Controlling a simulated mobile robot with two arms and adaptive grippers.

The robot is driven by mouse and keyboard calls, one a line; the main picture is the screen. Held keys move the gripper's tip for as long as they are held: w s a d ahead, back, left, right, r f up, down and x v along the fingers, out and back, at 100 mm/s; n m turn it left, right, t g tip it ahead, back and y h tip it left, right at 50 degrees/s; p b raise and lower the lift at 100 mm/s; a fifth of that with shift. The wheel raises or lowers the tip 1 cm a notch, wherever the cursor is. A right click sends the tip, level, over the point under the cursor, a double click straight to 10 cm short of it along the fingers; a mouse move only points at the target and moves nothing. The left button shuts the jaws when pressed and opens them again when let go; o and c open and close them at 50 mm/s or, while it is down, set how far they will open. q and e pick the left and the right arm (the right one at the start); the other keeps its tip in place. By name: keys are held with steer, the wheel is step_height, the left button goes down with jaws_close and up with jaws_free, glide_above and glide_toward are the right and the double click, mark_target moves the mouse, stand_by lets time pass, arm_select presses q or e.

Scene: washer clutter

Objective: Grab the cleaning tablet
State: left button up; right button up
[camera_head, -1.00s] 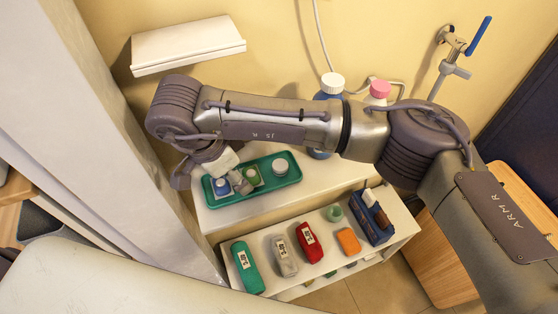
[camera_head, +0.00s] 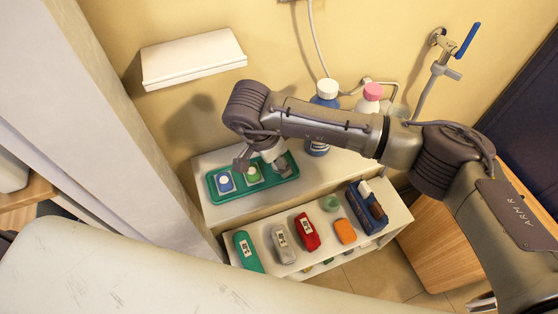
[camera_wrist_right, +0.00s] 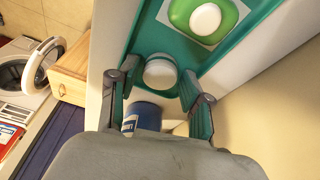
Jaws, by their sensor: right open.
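A green tray (camera_head: 228,196) lies on the upper shelf. It holds a blue square packet with a white round tablet (camera_head: 224,181) at left and a green square packet with a white round tablet (camera_head: 252,175) in the middle. A white round piece (camera_wrist_right: 160,72) is at the tray's end; my gripper hides it in the head view. Which of these is the cleaning tablet I cannot tell for sure. My right gripper (camera_head: 281,170) is over that right end. In the wrist view its fingers (camera_wrist_right: 160,88) are apart, on either side of the white piece, holding nothing. My left gripper is not seen.
Blue-white (camera_head: 323,118) and pink-capped (camera_head: 369,99) bottles stand behind my right arm. The lower shelf holds green (camera_head: 247,251), grey (camera_head: 283,245), red (camera_head: 307,231) and orange (camera_head: 345,231) items and a blue box (camera_head: 366,208). A white wall ledge (camera_head: 193,59) is above left.

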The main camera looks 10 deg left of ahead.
steer(key=c, duration=0.7)
